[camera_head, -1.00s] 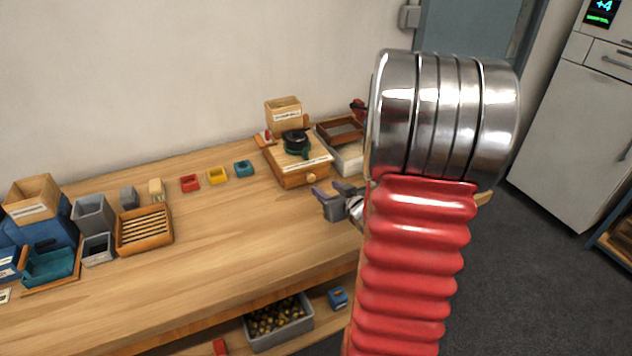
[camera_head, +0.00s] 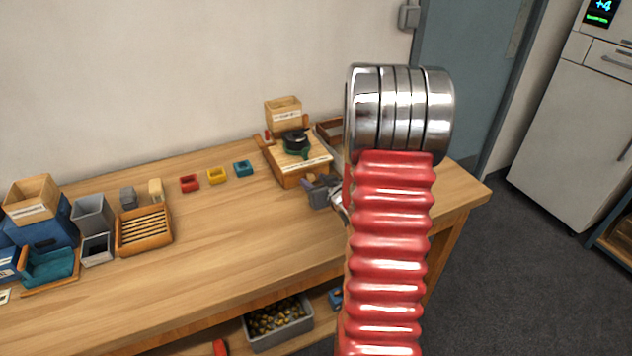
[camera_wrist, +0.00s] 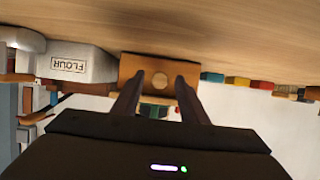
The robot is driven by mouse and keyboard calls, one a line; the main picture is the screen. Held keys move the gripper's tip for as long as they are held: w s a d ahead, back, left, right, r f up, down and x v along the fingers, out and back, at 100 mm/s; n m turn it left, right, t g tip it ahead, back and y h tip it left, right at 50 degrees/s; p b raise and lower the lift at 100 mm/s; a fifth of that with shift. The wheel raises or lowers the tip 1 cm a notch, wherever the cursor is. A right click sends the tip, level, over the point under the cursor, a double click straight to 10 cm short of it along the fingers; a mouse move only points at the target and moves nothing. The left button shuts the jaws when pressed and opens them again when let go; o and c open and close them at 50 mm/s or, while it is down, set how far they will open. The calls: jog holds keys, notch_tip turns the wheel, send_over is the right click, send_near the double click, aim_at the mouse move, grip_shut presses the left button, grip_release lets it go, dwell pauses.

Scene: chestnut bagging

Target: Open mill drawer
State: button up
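The wooden mill (camera_head: 290,172) with its dark green top stands at the back of the bench in the head view. Its drawer front faces me; in the upside-down wrist view the wooden drawer front (camera_wrist: 130,67) shows with a round knob (camera_wrist: 159,82) at its middle. My gripper (camera_head: 315,182) is just in front of the mill and partly covers the drawer front in the head view. In the wrist view my gripper (camera_wrist: 161,74) is open, with one finger on each side of the knob. Whether the fingers touch it cannot be told. The drawer looks shut.
A white flour container (camera_wrist: 88,58) stands beside the mill. Red (camera_head: 190,184), yellow (camera_head: 217,175) and teal (camera_head: 243,168) small trays lie left of it. A slatted wooden tray (camera_head: 145,231) sits farther left. The bench top in front is clear.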

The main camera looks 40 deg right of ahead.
jog(key=shift+c, duration=0.5)
grip_shut()
